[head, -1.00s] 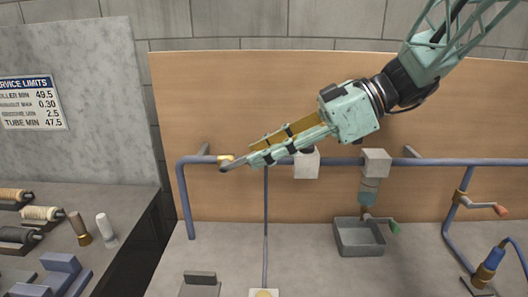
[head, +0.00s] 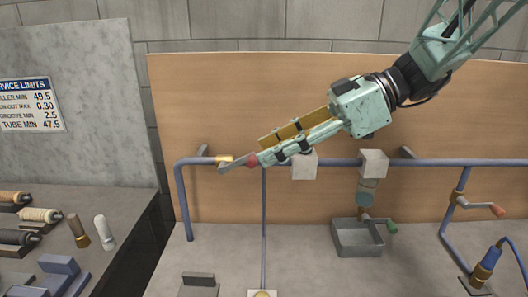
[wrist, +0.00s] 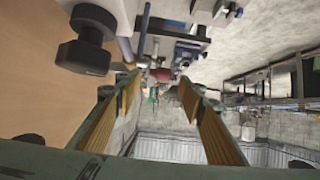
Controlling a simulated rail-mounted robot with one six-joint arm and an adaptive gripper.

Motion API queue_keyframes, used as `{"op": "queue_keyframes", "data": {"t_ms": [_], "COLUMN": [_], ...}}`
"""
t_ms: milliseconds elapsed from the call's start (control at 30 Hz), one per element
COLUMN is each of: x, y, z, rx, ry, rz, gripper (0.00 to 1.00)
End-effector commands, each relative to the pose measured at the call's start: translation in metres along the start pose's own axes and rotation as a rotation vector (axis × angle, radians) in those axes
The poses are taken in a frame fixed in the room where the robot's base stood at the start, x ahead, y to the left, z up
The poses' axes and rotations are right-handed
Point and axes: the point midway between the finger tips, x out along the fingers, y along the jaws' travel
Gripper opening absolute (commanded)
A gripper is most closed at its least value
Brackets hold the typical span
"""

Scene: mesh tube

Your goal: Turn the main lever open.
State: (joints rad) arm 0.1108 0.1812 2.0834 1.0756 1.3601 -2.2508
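The main lever (head: 234,167) is a grey bar with a red knob (head: 251,161), mounted by a brass valve (head: 225,160) near the left end of the blue pipe. It slants to the right and slightly up. My gripper (head: 265,157) comes in from the upper right with its fingertips at the red knob. In the wrist view the fingers (wrist: 160,82) are spread apart, and the red knob (wrist: 160,74) shows between or just beyond their tips. I cannot tell whether a finger touches it. The fingers partly hide the pipe.
The blue pipe (head: 330,162) runs in front of a wooden panel (head: 220,90). A second red-handled lever (head: 497,210) is at the right. The left bench (head: 120,205) holds spools and bottles.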

Motion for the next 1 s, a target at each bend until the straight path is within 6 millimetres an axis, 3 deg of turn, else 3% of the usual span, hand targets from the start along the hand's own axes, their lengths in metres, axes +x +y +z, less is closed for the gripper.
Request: {"op": "queue_keyframes", "data": {"t_ms": [600,1000], "x": [-0.069,-0.088], "y": [0.0,-0.001], "z": [0.001,0.0], "rx": [0.0,0.0], "ry": [-0.001,0.0], "rz": [-0.002,-0.004], "gripper": [0.36,0.36]}}
